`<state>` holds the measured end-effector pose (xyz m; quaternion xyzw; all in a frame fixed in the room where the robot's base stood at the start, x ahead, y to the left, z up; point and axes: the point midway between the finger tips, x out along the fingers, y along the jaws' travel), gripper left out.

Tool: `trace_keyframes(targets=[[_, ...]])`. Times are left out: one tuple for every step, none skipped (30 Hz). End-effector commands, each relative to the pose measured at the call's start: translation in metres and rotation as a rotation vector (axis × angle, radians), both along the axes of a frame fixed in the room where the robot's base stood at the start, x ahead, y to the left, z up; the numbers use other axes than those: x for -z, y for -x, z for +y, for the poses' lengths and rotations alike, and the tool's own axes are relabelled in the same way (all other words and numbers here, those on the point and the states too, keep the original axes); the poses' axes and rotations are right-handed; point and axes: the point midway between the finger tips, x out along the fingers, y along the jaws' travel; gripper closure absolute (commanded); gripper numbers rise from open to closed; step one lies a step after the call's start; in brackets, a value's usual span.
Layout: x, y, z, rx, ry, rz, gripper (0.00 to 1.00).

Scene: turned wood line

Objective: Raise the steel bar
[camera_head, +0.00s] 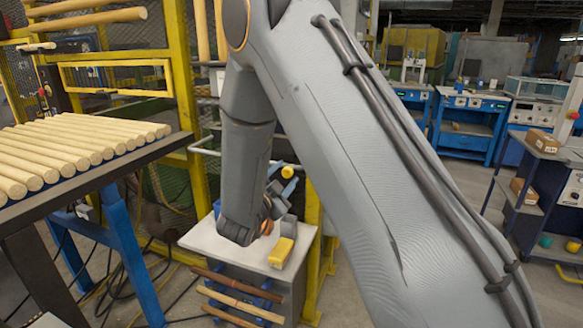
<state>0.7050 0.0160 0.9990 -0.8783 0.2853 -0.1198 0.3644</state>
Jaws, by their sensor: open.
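My arm crosses the middle of the view from the upper centre. Its wrist hangs over a small white-topped table. My gripper (282,184) seems to be the blue-grey pronged part beyond the orange wrist ring, partly hidden by the wrist. It is open, and I see nothing held in it. A small yellow round end (287,171) shows close to the prongs; I cannot tell what it belongs to. I cannot pick out a steel bar for certain. A grey piece (288,222) beside the wrist is too small to identify.
A yellow block (281,252) lies on the white tabletop (205,236). Brown and tan rods (240,304) rest on a rack in front. Several wooden dowels (75,150) lie on the left bench. Yellow posts and mesh fencing stand behind. Floor is free at right before the shelf cart (530,207).

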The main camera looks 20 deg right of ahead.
Motion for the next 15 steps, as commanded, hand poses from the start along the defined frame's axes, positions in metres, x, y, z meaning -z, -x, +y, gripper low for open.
trace_keyframes(targets=[[0.000,-0.006,-0.007,0.005,0.000,0.001,0.56],[-0.001,-0.010,-0.009,0.004,0.000,0.001,0.56],[-0.001,-0.015,-0.013,0.003,0.000,0.002,0.56],[-0.001,-0.019,-0.016,0.003,0.000,0.002,0.56],[-0.001,-0.023,-0.019,0.003,0.000,0.002,0.56],[0.000,-0.027,-0.022,0.003,0.001,0.002,0.56],[0.000,-0.030,-0.024,0.001,0.001,0.002,0.56],[-0.001,-0.034,-0.026,0.001,0.001,0.002,0.56],[-0.001,-0.037,-0.028,0.001,0.001,0.002,0.56],[0.000,-0.039,-0.030,0.001,0.000,0.003,0.56],[0.000,-0.041,-0.031,0.001,0.000,0.003,0.56],[0.000,-0.043,-0.032,0.000,0.000,0.003,0.56],[0.000,-0.045,-0.033,0.000,0.000,0.003,0.56],[0.000,-0.046,-0.034,0.000,0.000,0.003,0.56],[0.000,-0.046,-0.035,-0.001,0.000,0.003,0.56]])
